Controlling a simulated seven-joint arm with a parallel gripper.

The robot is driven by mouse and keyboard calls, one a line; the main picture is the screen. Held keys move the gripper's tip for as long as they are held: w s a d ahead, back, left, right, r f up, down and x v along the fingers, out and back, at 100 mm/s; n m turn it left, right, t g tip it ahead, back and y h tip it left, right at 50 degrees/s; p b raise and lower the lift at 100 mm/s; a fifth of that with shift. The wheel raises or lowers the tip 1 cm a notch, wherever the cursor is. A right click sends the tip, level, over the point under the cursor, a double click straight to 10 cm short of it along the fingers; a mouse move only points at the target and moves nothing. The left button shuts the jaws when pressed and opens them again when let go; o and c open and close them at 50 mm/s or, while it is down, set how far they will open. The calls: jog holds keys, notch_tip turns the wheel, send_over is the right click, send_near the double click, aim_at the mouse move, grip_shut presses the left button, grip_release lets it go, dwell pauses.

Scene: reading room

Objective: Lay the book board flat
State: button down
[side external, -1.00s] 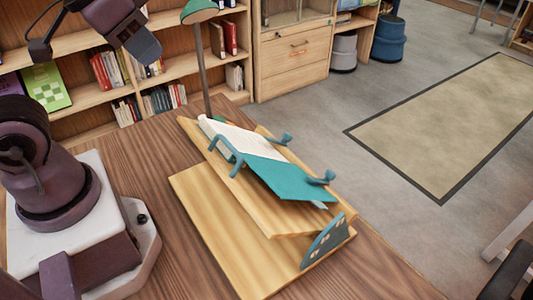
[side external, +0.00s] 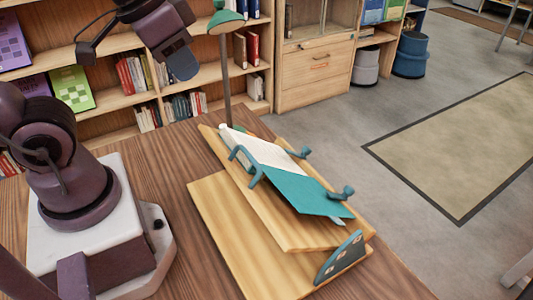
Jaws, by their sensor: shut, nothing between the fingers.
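The book board (side external: 282,228) is a light wooden board on the table, tilted above a flat wooden base (side external: 215,205). A teal ratchet plate with holes (side external: 340,257) stands at the base's near right end. An open book or sheet, white and teal (side external: 300,190), lies on the board, held by teal clips (side external: 347,192). My gripper (side external: 183,66) is up at the top left, in front of the bookshelves, well apart from the board. It is shut and empty.
A green desk lamp (side external: 226,22) stands behind the board. Bookshelves (side external: 110,100) line the back. Bare wooden table (side external: 190,270) lies left of the base. Grey floor with a bordered rug (side external: 470,150) is to the right.

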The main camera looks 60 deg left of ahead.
aim_at(249, 154)
jog(key=w+d+g, duration=0.2)
jog(key=w+g, duration=0.3)
jog(key=w, duration=0.2)
jog(key=w+d+f+g, duration=0.1)
jog(key=w+d+g, duration=0.2)
jog(key=w+g, duration=0.2)
jog(key=w, duration=0.2)
jog(key=shift+w+d+f, duration=0.15)
jog(key=shift+w+d, duration=0.15)
jog(key=shift+w, duration=0.1)
jog(key=x, duration=1.4)
jog(key=shift+d, duration=0.15)
jog(key=shift+s, duration=0.1)
